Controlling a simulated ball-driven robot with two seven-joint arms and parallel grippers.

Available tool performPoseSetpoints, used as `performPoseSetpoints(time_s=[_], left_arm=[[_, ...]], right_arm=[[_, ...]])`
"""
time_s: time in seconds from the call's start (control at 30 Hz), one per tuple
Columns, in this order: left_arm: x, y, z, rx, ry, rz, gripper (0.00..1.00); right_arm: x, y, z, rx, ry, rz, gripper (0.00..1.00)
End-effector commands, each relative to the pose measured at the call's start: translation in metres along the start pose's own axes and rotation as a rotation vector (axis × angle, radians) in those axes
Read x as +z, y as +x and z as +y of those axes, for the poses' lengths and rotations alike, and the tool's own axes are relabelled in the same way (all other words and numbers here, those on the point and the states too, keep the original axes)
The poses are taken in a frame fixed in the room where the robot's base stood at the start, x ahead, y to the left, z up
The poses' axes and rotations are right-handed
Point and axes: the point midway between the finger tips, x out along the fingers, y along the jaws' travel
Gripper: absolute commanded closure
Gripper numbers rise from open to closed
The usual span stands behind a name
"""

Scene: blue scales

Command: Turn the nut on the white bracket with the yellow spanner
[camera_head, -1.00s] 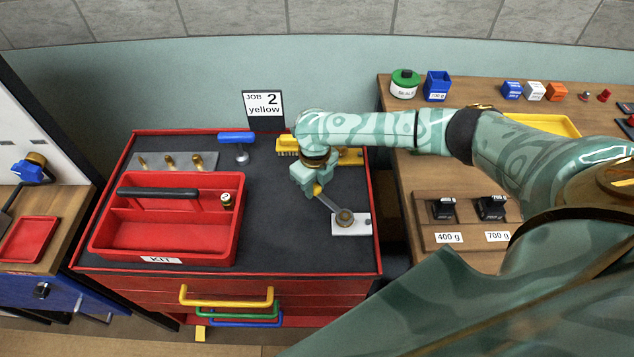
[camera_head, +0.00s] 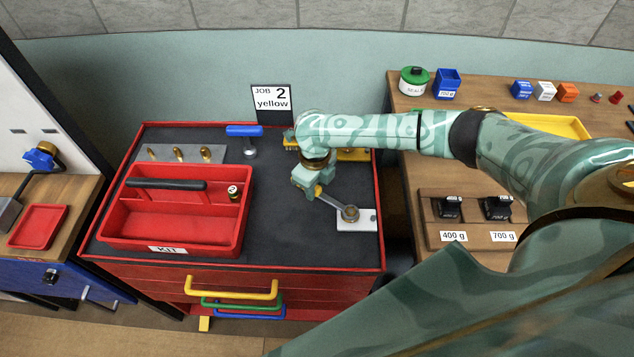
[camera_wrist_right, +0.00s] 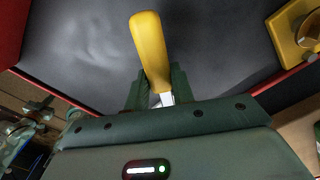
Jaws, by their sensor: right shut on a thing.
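The white bracket (camera_head: 369,224) lies at the right of the dark cabinet top, with the nut (camera_head: 349,213) on it. The spanner (camera_head: 331,200) runs from my right gripper (camera_head: 316,190) down to the right, its grey head at the nut. Whether the head is fully seated around the nut is too small to tell. My right gripper is shut on the spanner by its handle. In the right wrist view the yellow handle (camera_wrist_right: 150,50) sticks up from between the fingers (camera_wrist_right: 152,92); the bracket is not visible there. My left gripper is not in view.
A red kit tray (camera_head: 120,228) fills the left of the cabinet top. A blue-handled tool (camera_head: 244,131) and a yellow bracket (camera_head: 353,155) stand at the back. The job card (camera_head: 271,98) reads 2 yellow. The mat between tray and bracket is clear.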

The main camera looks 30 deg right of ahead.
Motion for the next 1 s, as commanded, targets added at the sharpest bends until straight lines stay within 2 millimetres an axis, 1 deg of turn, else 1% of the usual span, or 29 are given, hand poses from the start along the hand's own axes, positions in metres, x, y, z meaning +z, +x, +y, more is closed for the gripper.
performPoseSetpoints(time_s=[0.33, 0.7, 1.0], left_arm=[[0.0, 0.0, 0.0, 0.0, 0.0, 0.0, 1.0], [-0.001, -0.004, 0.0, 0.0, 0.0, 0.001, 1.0], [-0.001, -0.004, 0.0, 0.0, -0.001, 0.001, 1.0]], right_arm=[[-0.001, 0.001, 0.002, 0.001, -0.01, 0.002, 1.0], [-0.003, 0.001, 0.016, 0.004, -0.148, 0.003, 1.0], [-0.003, 0.002, 0.018, 0.004, -0.162, 0.003, 1.0]])
